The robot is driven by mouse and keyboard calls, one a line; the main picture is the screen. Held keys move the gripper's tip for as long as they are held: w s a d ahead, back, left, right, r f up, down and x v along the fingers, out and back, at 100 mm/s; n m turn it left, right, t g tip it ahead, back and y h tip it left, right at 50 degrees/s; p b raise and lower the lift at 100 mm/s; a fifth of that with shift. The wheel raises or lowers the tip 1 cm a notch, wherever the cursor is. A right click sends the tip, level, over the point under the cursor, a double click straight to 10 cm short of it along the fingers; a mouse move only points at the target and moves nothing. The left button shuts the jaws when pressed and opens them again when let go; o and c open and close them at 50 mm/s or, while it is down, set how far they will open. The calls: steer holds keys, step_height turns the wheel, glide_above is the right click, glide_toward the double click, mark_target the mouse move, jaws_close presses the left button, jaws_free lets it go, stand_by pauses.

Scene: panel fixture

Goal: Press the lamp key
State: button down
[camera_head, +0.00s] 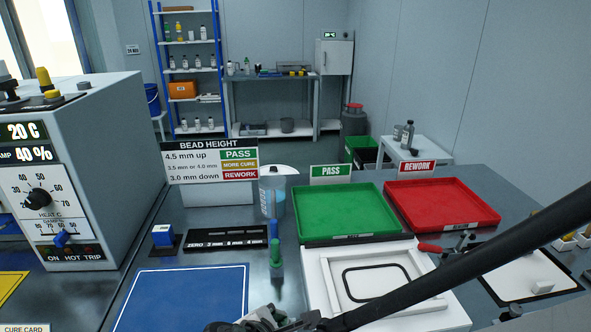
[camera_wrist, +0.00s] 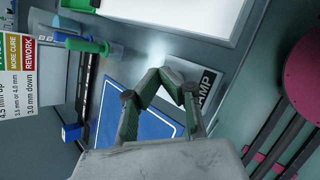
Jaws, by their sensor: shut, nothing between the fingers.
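A dark plate with white letters ending in "AMP" (camera_wrist: 207,88) lies on the bench in the wrist view, just right of my fingers. Its first letters and part of its surface are hidden by my gripper. A pale patch shows between the fingers; I cannot tell whether it is the lamp key. My gripper (camera_wrist: 161,74) is shut and empty, its fingertips together over the bench between the blue mat and this plate. In the head view my gripper (camera_head: 266,320) is only partly in view at the bottom edge, and no lamp key is clearly visible there.
The blue mat (camera_head: 185,298) lies left of my gripper. A white frame fixture (camera_head: 318,290), green tray (camera_head: 347,211) and red tray (camera_head: 442,205) stand to the right. A green-handled tool (camera_head: 276,258) stands behind my gripper. A grey control box (camera_head: 105,165) stands far left.

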steer(key=shift+r, duration=0.1)
stand_by(0.3)
steer(key=shift+r+p, duration=0.7)
steer(key=shift+r, duration=0.1)
step_height(320, 180, up, 6)
steer(key=p, duration=0.5)
steer(key=d+r+m+y, duration=0.1)
steer(key=d+r+m, duration=0.3)
steer(key=d+m, duration=0.7)
steer(key=s+d+r+m+g+y, duration=0.1)
steer(key=d+r+m, duration=0.3)
steer(key=d+m, duration=0.8)
steer(key=shift+s+d+r+m+g+y, duration=0.3)
steer(key=shift+d+r, duration=0.1)
